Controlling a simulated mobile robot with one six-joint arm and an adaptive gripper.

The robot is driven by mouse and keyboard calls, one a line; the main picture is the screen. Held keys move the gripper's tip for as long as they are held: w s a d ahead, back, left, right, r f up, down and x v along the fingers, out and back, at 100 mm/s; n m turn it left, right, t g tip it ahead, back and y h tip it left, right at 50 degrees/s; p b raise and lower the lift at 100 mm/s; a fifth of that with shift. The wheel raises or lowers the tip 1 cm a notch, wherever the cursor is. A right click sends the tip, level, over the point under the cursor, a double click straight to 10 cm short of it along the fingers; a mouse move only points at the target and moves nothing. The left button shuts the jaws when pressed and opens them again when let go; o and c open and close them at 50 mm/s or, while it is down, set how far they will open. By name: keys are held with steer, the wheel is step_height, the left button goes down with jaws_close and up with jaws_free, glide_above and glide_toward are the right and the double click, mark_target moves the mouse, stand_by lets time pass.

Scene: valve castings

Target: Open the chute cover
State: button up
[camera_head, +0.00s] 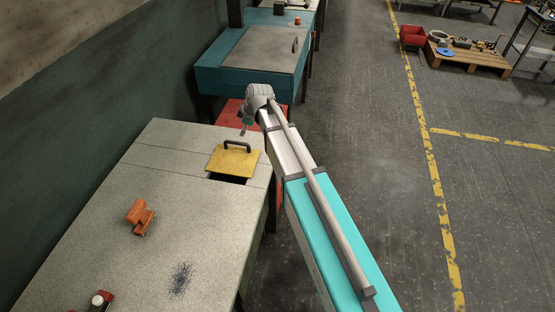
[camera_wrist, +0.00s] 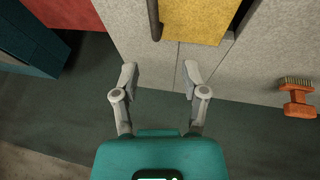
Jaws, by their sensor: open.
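The chute cover (camera_head: 233,162) is a yellow plate with a dark bar handle (camera_head: 238,144) at its far side, on the grey bench top. A dark opening (camera_head: 226,179) shows along its near edge. I cannot tell whether the plate lies flat. In the wrist view the yellow cover (camera_wrist: 205,20) is at the top, with the handle (camera_wrist: 154,18) at its left side and a dark gap (camera_wrist: 241,16) at its right. My gripper (camera_wrist: 160,75) is open and empty, apart from the handle. In the head view it (camera_head: 244,130) is just beyond the cover.
An orange brush (camera_head: 141,216) lies on the bench top (camera_head: 110,195), with dark specks (camera_head: 180,279) nearer. A red object (camera_head: 103,301) is at the bottom edge. A teal bench (camera_head: 215,80) and a red surface (camera_head: 231,112) are beyond. A wall runs along the left; open floor is at right.

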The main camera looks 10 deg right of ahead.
steer(key=s+d+f+m+g+h+b, duration=0.1)
steer(key=s+d+f+m+b, duration=0.1)
steer(key=s+d, duration=0.3)
steer(key=s+d+f+m+h+b, duration=0.1)
steer(key=s+d+m, duration=0.4)
steer(key=s, duration=0.5)
step_height(320, 180, down, 2)
steer(key=shift+m+g+b, duration=0.3)
steer(key=shift+g+b, duration=0.1)
steer(key=shift+b, duration=0.2)
steer(key=s+d+m+g+h, duration=0.1)
steer(key=s+d+m, duration=0.5)
steer(key=s, duration=0.4)
steer(key=shift+s+d+f+m+g+h, duration=0.2)
steer(key=shift+d+m+g+h, duration=0.15)
steer(key=shift+d, duration=0.35)
